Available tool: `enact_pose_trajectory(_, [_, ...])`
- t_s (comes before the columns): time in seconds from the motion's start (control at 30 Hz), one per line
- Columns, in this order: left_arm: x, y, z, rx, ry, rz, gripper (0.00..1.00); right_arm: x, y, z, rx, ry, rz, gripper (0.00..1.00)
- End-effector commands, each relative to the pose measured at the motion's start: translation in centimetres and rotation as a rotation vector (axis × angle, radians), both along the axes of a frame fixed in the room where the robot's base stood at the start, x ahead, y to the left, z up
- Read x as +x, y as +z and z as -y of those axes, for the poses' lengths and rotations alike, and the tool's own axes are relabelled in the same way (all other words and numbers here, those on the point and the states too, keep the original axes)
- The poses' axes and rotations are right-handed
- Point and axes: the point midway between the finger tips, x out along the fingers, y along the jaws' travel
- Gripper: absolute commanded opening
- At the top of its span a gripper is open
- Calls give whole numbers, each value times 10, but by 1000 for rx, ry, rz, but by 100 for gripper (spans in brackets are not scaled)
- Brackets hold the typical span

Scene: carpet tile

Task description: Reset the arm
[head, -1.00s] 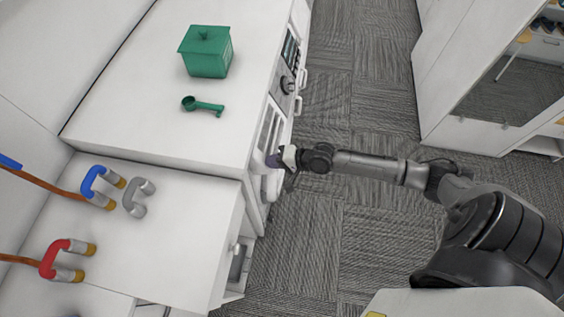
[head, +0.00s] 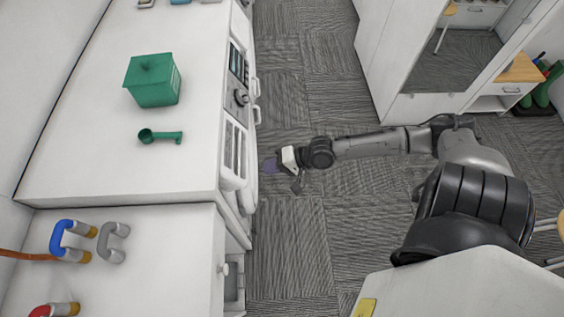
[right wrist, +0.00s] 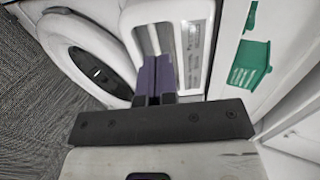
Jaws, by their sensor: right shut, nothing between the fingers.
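My right arm reaches in from the right in the head view. Its gripper (head: 270,165) hangs over the carpet aisle, just right of the white counter's front. In the right wrist view the two purple fingers (right wrist: 155,78) are together with nothing between them. They point toward a white appliance front with a round door (right wrist: 92,65) and a rectangular framed panel (right wrist: 185,40). My left gripper is not in view.
A green lidded box (head: 152,82) and a green scoop (head: 160,136) lie on the white counter (head: 95,165). Blue (head: 70,240) and grey (head: 112,242) handled fittings sit on the lower surface. The carpet aisle (head: 300,225) is clear; a white cabinet (head: 385,60) stands right.

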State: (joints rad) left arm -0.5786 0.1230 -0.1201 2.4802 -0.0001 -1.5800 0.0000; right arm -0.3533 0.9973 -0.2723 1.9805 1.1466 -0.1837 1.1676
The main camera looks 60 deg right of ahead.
Motion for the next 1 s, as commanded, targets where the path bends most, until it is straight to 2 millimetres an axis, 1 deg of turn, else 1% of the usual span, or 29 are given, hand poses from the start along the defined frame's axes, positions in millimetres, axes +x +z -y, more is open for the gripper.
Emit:
enact_pose_trajectory(0.03, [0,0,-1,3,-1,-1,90,-6,3,4,-3,2,-3,0])
enact_pose_trajectory(0.1, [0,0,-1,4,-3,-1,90,-12,7,7,-3,4,-3,0])
enact_pose_trajectory(0.3, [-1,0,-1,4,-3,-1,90,-23,14,15,-1,1,-1,0])
enact_pose_trajectory(0.53, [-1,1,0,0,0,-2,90,-27,18,18,-1,1,2,0])
enact_pose_trajectory(0.8, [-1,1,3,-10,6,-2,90,-27,18,18,-8,5,7,0])
enact_pose_trajectory(0.9, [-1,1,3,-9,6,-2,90,-28,17,18,-63,41,35,0])
enact_pose_trajectory(0.97, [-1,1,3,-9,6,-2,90,-33,10,17,-136,95,34,0])
enact_pose_trajectory(1.0, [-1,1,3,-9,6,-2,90,-38,3,17,-210,156,23,0])
